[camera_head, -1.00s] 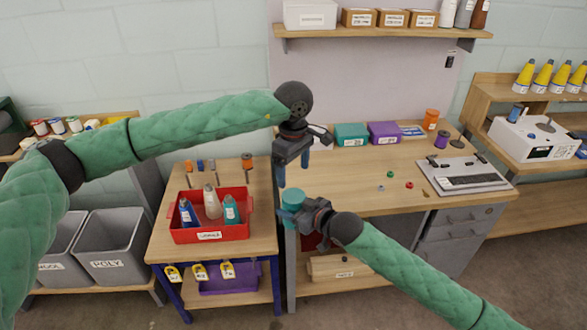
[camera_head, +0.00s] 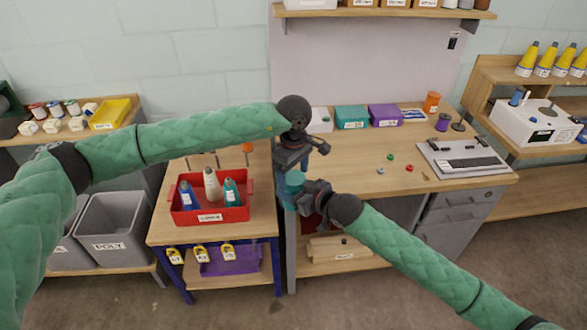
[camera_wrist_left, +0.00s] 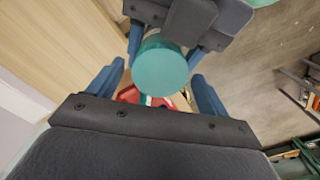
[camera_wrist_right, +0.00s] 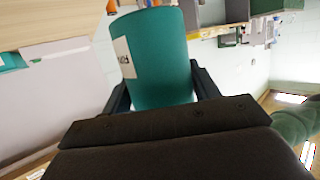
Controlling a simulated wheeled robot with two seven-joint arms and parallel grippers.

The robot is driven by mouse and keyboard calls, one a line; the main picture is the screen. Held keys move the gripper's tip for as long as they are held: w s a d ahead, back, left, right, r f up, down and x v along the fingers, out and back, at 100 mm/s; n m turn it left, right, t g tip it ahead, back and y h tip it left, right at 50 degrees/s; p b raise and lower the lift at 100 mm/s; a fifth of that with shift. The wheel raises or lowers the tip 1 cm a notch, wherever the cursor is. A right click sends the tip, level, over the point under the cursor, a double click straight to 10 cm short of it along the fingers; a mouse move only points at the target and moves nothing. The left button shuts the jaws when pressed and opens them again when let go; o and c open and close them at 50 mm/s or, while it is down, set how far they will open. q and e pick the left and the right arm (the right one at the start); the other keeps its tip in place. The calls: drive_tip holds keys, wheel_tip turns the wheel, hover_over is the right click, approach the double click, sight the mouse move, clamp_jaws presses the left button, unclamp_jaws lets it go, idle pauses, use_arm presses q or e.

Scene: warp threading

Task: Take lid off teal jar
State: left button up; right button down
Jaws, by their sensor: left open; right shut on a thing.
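The teal jar (camera_wrist_right: 160,55) fills the middle of the right wrist view, with a white label on its side. My right gripper (camera_head: 297,193) is shut on the jar and holds it in the air near the front left edge of the workbench. The round teal lid (camera_wrist_left: 160,72) faces the left wrist camera. My left gripper (camera_wrist_left: 165,85) is open, with one finger on either side of the lid. In the head view the left gripper (camera_head: 292,165) is just above the jar and hides part of it. Contact between its fingers and the lid cannot be told.
A red bin (camera_head: 240,212) with several bottles stands on the small table at left. The bench middle is mostly clear, with a few small caps.

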use_arm(q)
drive_tip(key=c, duration=1)
drive_tip(key=n, duration=0.9)
drive_tip(key=shift+r+n, duration=0.1)
drive_tip(key=shift+n, duration=0.2)
drive_tip(key=o, duration=1.1)
